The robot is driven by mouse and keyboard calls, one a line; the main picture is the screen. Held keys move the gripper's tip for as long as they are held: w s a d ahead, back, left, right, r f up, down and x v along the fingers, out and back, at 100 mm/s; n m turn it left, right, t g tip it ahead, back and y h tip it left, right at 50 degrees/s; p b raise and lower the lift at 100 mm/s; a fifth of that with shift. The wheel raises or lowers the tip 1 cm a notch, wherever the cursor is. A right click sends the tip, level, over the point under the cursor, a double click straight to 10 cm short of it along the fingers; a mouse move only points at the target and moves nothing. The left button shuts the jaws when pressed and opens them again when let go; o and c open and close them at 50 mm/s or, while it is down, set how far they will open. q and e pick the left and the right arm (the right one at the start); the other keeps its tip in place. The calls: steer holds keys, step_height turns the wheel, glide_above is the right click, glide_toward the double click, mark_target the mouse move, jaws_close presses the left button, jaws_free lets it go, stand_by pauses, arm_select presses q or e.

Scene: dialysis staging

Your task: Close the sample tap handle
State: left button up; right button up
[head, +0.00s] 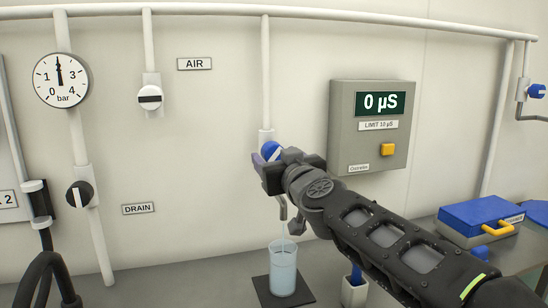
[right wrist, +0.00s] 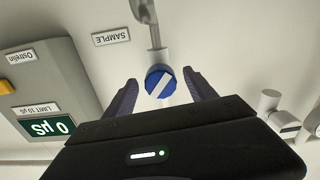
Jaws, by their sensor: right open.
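The sample tap handle (head: 271,150) is a round blue knob with a white stripe on the vertical white pipe. In the right wrist view the knob (right wrist: 160,82) sits between my fingertips, its stripe slanting diagonally. My right gripper (head: 267,170) is at the tap and partly covers it in the head view. Its two fingers (right wrist: 161,92) are open, one on each side of the knob, with visible gaps. The tap's spout (head: 282,208) points down above a clear beaker (head: 283,270) holding pale blue liquid. My left gripper is not in view.
A grey meter box (head: 345,155) reading 0 µS is on the wall right of the tap. The beaker stands on a dark mat (head: 262,286). A blue-lidded case (head: 480,215) sits at the right. A black knob (head: 79,194) and white knob (head: 150,97) are left.

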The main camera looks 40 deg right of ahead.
steer(key=shift+x, duration=0.9)
steer(key=shift+c, duration=0.5)
steer(key=c, duration=1.3)
